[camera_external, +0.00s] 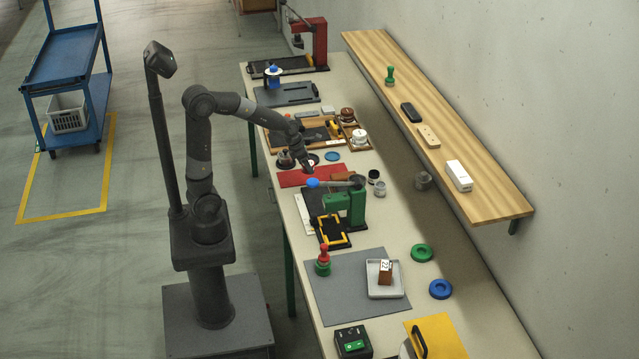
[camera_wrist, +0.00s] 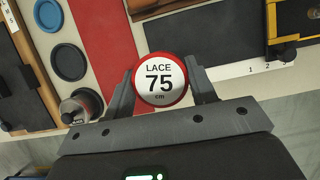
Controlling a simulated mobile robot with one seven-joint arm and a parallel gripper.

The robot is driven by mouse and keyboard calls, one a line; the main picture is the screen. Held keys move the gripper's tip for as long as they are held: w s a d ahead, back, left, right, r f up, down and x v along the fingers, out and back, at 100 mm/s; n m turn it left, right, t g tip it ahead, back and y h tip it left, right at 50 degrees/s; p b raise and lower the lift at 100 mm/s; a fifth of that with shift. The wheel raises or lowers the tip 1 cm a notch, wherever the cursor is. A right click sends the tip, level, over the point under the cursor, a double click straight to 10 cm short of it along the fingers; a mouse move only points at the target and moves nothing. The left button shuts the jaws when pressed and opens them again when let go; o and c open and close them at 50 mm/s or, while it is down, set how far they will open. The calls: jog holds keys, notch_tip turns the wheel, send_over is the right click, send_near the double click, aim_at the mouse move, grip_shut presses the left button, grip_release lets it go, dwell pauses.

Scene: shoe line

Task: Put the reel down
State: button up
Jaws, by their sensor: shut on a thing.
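The reel (camera_wrist: 160,80) has a round white top marked "LACE 75 cm" with a red rim. In the wrist view it sits between the two fingers of my gripper (camera_wrist: 161,72), which is shut on it. In the external view my gripper (camera_external: 308,168) is low over the bench beside the red mat (camera_external: 291,180); the reel is too small there to make out clearly. The red mat also shows in the wrist view (camera_wrist: 105,45), left of the held reel. I cannot tell whether the reel's underside touches anything.
A dark mat (camera_wrist: 200,35) lies beyond the reel. A green press (camera_external: 350,203) and a wooden tray (camera_external: 283,141) stand nearby.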

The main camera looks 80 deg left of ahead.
jog(key=w+a+m, duration=0.2)
jog(key=w+a, duration=0.9)
jog(key=w, duration=0.5)
jog(key=shift+h, duration=0.4)
jog(key=a+f, duration=0.2)
jog(key=a, duration=0.2)
jog(key=a+f, duration=0.2)
jog(key=a, duration=0.2)
jog(key=a+f, duration=0.2)
jog(key=a, duration=0.2)
jog(key=shift+w+f, duration=0.25)
jog(key=shift+w, duration=0.1)
jog(key=shift+f, duration=2)
jog(key=shift+f, duration=0.1)
jog(key=shift+f, duration=0.25)
jog(key=o, duration=1)
jog(key=shift+c, duration=0.2)
jog(key=d+v, duration=0.1)
jog(key=v, duration=1.1)
jog(key=shift+a+r, duration=0.35)
jog(key=shift+a, duration=0.15)
